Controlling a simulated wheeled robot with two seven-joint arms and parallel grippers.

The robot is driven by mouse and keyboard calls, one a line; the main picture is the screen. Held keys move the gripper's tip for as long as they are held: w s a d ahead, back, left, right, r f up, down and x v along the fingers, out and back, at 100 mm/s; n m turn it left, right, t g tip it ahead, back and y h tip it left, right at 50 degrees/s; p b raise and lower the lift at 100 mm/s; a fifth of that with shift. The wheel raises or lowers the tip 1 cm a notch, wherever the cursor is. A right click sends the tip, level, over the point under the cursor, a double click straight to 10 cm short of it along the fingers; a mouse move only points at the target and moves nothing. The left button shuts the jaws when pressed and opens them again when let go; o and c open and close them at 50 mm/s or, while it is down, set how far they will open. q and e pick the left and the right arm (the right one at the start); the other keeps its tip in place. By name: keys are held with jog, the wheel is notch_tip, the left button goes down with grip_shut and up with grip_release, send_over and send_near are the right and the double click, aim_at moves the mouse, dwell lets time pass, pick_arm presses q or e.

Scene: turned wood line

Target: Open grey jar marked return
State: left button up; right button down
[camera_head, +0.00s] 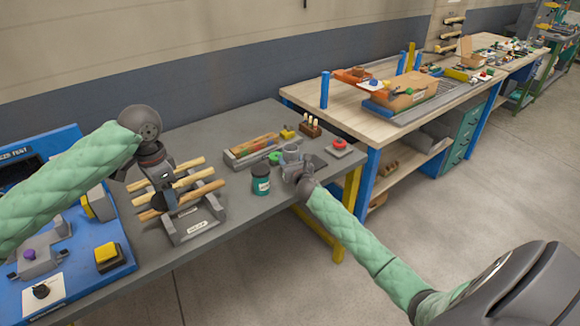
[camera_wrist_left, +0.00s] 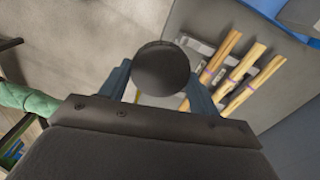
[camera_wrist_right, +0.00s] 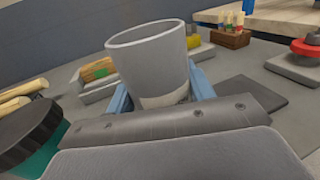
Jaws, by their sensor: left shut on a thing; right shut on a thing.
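The grey jar (camera_head: 291,154) is upright, with its open rim and hollow inside showing in the right wrist view (camera_wrist_right: 155,62). My right gripper (camera_head: 296,170) is shut around the jar's lower body. A pale label shows low on the jar, mostly hidden; I cannot read it. My left gripper (camera_head: 167,186) is shut on a dark round lid (camera_wrist_left: 161,68), apart from the jar and over the dowel rack. In the head view the lid (camera_head: 170,199) shows edge-on between the dowels and the arm. I cannot tell its exact height.
A teal jar (camera_head: 261,186) with a dark lid stands just left of the grey jar. The grey rack (camera_head: 196,228) holds wooden dowels below my left gripper. A tray (camera_head: 232,160), a red button (camera_head: 339,143) and a dark pad (camera_wrist_right: 250,92) are nearby. Bare grey tabletop (camera_head: 236,208) lies between rack and teal jar.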

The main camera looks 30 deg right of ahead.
jog(key=shift+f+p, duration=0.35)
jog(key=shift+f, duration=1.45)
jog(key=c, duration=1)
grip_release()
jog(key=shift+f, duration=0.15)
jog(key=o, duration=0.4)
jog(key=shift+o, duration=0.2)
jog(key=shift+s, duration=0.1)
